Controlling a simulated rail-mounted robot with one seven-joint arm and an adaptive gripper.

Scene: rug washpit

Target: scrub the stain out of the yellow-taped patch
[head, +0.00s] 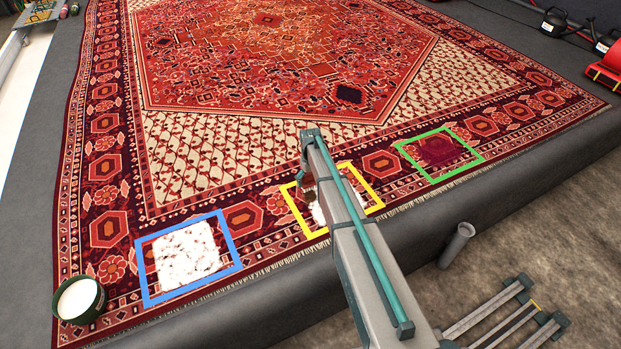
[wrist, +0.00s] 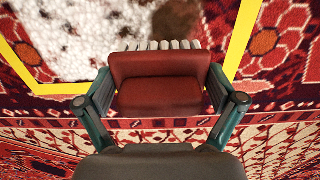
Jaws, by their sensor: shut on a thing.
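The yellow-taped patch (head: 376,197) lies on the rug's near border, partly hidden behind my arm in the head view. White foam (head: 319,213) covers part of it, and brown stain (head: 303,198) shows toward its left side. The wrist view also shows the yellow tape (wrist: 241,45), speckled white foam (wrist: 85,38) at left and a brown area (wrist: 180,18) at top. My gripper (wrist: 160,88) is shut on a red brush (wrist: 158,97) with pale bristles, over the patch's edge. I cannot tell whether the bristles touch the rug.
A blue-taped patch (head: 143,270) full of white foam lies to the left. A green-taped patch (head: 468,138) with a dark red area lies to the right. A green tub (head: 99,301) of white contents stands at the rug's near left corner. A grey pipe stub (head: 457,243) stands at the platform's front.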

